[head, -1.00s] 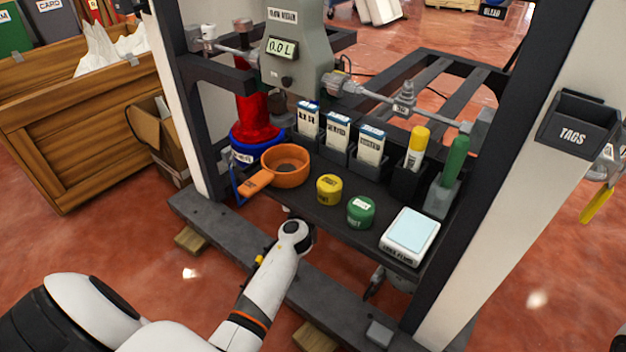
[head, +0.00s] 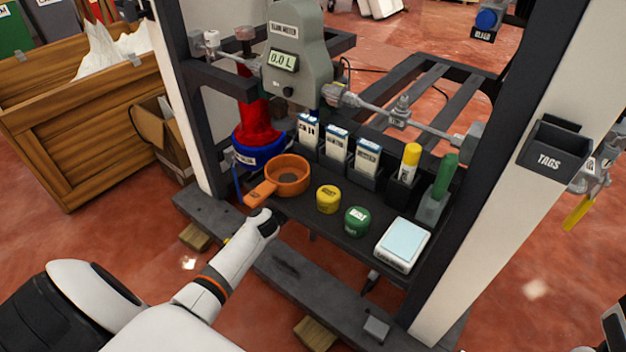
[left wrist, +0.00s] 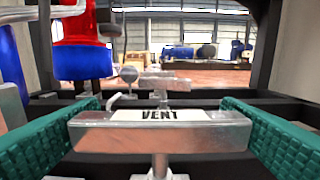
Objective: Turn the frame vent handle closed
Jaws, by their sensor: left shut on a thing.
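The vent handle (left wrist: 195,135) is a grey metal bar with a white VENT label, lying crosswise in the left wrist view on a round stem. My left gripper (left wrist: 160,118) is shut on it, with a green finger pad at each end of the bar. In the head view my left arm reaches in to the front edge of the frame's dark shelf (head: 312,232), and the gripper's fingers and the handle are hidden there. My right gripper's fingers are not seen.
A flow meter (head: 295,50) hangs above. A dark lower beam (head: 330,293) and a white post (head: 490,190) bound the space.

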